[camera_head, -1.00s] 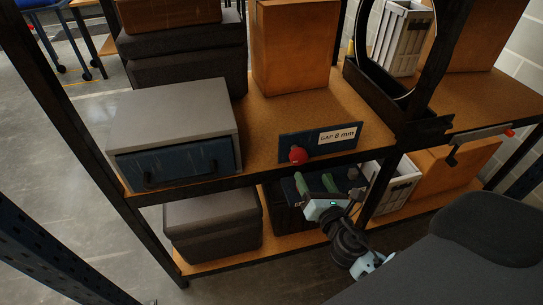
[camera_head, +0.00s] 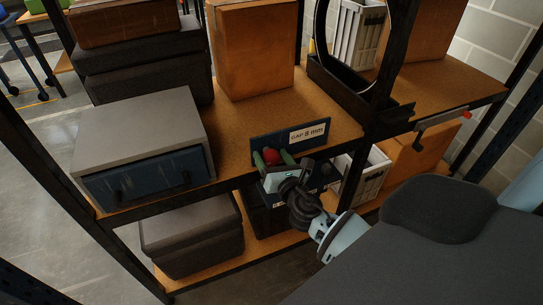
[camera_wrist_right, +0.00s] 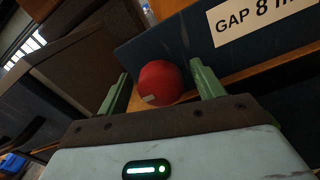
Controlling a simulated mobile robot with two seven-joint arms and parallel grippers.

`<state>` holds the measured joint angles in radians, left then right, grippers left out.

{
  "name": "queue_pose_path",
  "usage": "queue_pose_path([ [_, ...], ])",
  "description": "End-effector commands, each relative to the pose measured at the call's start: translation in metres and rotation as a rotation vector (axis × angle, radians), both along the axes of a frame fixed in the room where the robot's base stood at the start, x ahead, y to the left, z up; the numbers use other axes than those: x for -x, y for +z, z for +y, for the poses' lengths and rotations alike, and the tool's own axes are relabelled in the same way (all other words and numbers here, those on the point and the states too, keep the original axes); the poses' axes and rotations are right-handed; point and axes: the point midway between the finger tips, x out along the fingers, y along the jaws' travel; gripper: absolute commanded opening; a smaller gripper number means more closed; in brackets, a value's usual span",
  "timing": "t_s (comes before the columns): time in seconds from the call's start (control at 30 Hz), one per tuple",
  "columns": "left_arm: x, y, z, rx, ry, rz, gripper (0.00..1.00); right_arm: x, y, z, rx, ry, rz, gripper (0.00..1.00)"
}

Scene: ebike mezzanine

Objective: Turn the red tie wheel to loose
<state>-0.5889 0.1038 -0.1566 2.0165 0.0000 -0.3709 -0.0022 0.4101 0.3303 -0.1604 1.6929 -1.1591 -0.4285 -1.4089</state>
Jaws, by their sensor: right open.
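The round red wheel (camera_head: 271,156) is on the front of a blue plate (camera_head: 262,143) labelled "GAP 8 mm", at the front edge of the upper shelf. It also shows in the right wrist view as a red ball-like knob (camera_wrist_right: 160,80) with a small pale mark low on its face. My right gripper (camera_head: 273,158) is open in front of it. In the right wrist view its two green fingers (camera_wrist_right: 159,88) stand one on each side of the wheel, with a gap visible on both sides. My left gripper is not in view.
A grey box with a blue drawer front (camera_head: 150,180) stands left of the plate. A cardboard box (camera_head: 252,50) stands behind it. A shelf post and black round frame (camera_head: 322,60) are to the right. A bracket with a red tip (camera_head: 440,119) sits on the right shelf edge.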

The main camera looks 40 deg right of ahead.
Motion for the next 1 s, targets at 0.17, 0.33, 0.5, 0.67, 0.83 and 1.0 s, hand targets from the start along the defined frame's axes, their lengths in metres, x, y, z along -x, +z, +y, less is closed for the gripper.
queue_pose_path([
  [0.17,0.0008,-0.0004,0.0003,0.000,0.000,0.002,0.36,-0.0071,-0.0003,-0.0015,-0.001,0.000,0.001,0.67],
  [0.33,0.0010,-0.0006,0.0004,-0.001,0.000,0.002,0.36,-0.0073,-0.0001,-0.0015,-0.001,0.000,0.001,0.67],
  [0.5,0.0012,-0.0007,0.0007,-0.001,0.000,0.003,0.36,-0.0072,0.0000,-0.0015,-0.001,0.000,0.001,0.53],
  [0.67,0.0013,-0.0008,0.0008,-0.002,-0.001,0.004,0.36,-0.0071,0.0000,-0.0016,-0.001,0.000,0.000,0.32],
  [0.83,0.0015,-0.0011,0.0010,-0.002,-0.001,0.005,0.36,-0.0070,-0.0001,-0.0016,-0.003,0.000,-0.001,0.23],
  [1.0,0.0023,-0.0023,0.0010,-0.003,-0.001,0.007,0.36,-0.0069,-0.0005,-0.0016,-0.028,-0.001,-0.005,0.23],
])
